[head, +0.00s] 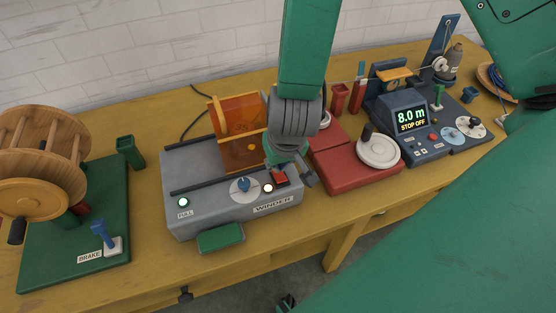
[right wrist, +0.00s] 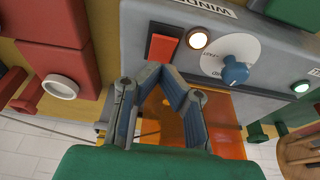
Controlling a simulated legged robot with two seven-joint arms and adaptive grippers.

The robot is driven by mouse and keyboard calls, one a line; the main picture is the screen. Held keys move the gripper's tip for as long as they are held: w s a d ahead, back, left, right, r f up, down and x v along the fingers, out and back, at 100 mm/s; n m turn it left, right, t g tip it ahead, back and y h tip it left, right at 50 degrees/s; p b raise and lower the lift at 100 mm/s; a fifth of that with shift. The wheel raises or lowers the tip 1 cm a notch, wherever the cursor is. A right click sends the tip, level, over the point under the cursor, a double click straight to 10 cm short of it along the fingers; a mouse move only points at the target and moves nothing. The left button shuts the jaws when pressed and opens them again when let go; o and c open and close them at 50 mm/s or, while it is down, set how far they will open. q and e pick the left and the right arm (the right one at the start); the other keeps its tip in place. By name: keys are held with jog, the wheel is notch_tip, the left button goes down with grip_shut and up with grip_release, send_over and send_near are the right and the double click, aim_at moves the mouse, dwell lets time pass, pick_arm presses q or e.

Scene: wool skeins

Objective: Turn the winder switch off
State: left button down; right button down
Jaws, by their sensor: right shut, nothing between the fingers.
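The grey winder box (head: 240,215) stands on the yellow table, labelled WINDER on its front. Its red rocker switch (head: 281,180) sits at the box's right end and also shows in the right wrist view (right wrist: 162,48). A lit lamp (head: 268,188) is beside the switch, with a white dial with a blue knob (head: 244,185) further left. My right gripper (head: 302,178) comes down from above, shut and empty. In the right wrist view its fingertips (right wrist: 160,74) meet close to the switch's edge; I cannot tell whether they touch it. My left gripper is not seen.
An orange clear guard (head: 236,130) stands behind the switch. A red scale-like unit (head: 355,168) is close on the right. A blue console (head: 405,130) reads 8.0 m, STOP OFF. A wooden reel on a green base (head: 75,240) with a BRAKE lever stands left.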

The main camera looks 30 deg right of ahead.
aim_at(278, 174)
jog(key=r, duration=0.1)
jog(key=r+p, duration=0.2)
jog(key=shift+w+r, duration=0.1)
jog(key=shift+w, duration=0.15)
jog(key=w+p+v, duration=0.1)
jog(key=v, duration=0.8)
jog(key=s+d+f+n+g, duration=0.1)
jog(key=s+d+f+g, duration=0.15)
jog(key=s+f, duration=0.7)
jog(key=s+d+f+n+g, duration=0.1)
jog(key=s+d+f, duration=0.2)
jog(key=s+f, duration=0.7)
notch_tip(278, 174, down, 12)
jog(key=w+a+n+t+b, duration=0.1)
jog(key=w+b, duration=0.1)
jog(key=b, duration=0.9)
jog(key=shift+w+y, duration=0.3)
